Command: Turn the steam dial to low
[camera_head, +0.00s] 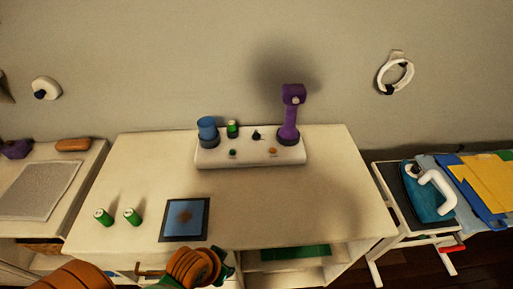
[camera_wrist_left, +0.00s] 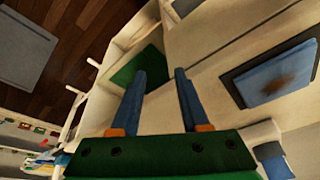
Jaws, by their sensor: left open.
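No dial is clearly marked as the steam dial in these views. A white base (camera_head: 250,156) at the back of the table carries a small black knob (camera_head: 256,134), a purple upright device (camera_head: 290,115), a blue cup-like part (camera_head: 207,129) and a green cylinder (camera_head: 232,128). A white iron-like object (camera_head: 437,190) lies on the board at the right, with no readable dial. My left gripper (camera_wrist_left: 160,72) is open and empty in the left wrist view, its blue fingers apart. In the head view its green body shows low at the table's front edge, well away from the white base. My right gripper is out of view.
The table (camera_head: 300,205) holds a dark-framed blue square with a brown stain (camera_head: 185,219) and two green cylinders (camera_head: 103,217) (camera_head: 132,217). A white round fixture with a black knob (camera_head: 45,88) is on the wall at left. The table's right half is clear.

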